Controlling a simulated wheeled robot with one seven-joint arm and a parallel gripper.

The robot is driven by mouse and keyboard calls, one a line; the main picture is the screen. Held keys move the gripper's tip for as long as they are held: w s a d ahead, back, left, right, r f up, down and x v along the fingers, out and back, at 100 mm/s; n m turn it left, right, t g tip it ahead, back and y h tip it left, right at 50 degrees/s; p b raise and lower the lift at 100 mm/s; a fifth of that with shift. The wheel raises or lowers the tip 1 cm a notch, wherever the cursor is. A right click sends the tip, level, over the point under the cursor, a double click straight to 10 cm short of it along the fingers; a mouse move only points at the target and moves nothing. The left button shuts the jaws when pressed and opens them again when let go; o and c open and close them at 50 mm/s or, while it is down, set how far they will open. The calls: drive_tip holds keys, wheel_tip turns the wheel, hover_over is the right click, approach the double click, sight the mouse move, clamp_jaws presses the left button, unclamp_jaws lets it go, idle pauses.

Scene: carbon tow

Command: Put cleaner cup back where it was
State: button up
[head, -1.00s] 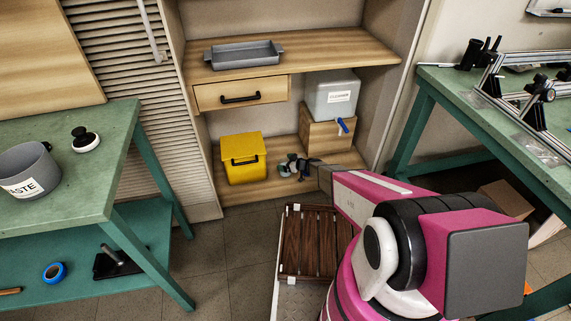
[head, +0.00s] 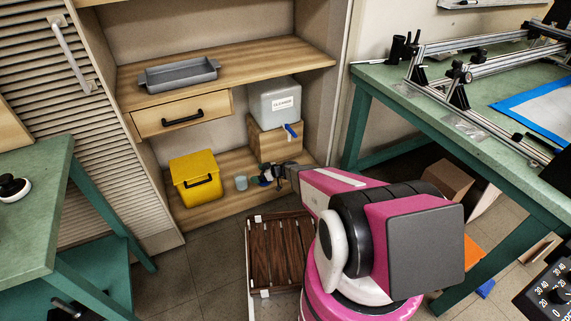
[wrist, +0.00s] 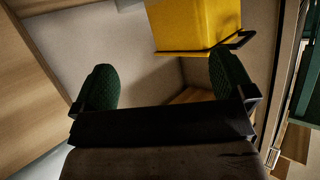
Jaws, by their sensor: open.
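The cleaner cup (head: 241,183) is a small grey-green cup standing on the lower cabinet shelf (head: 225,203), just right of the yellow bin. My gripper (head: 268,174) is right of the cup, in front of the wooden block, with a small gap between them in the head view. In the wrist view my gripper (wrist: 164,82) has its two dark green padded fingers wide apart with nothing between them. The cup does not show in the wrist view. The grey cleaner container (head: 275,101), labelled CLEANER, sits on the wooden block (head: 270,146), with a blue tap (head: 291,130) at its front.
The yellow bin (head: 195,178) stands left of the cup and shows at the top of the wrist view (wrist: 193,25). A grey tray (head: 179,74) lies on the upper shelf above a drawer (head: 182,112). A green workbench (head: 400,95) stands right; a slatted wooden crate (head: 280,252) is below.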

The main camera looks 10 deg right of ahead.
drive_tip(key=s+d+r+m+g+h, duration=0.1)
drive_tip(key=s+d+r+m+h, duration=0.3)
drive_tip(key=r, duration=0.5)
drive_tip(key=s+d+r+m+g+h, duration=0.2)
drive_tip(key=s+d+r+m+h, duration=0.2)
drive_tip(key=s+d+r, duration=0.4)
drive_tip(key=s+d+r+m+g+h, duration=0.2)
drive_tip(key=s+d+r+m+h, duration=0.2)
drive_tip(key=s+r, duration=0.6)
wheel_tip(320, 180, up, 2)
drive_tip(key=shift+d, duration=1.2)
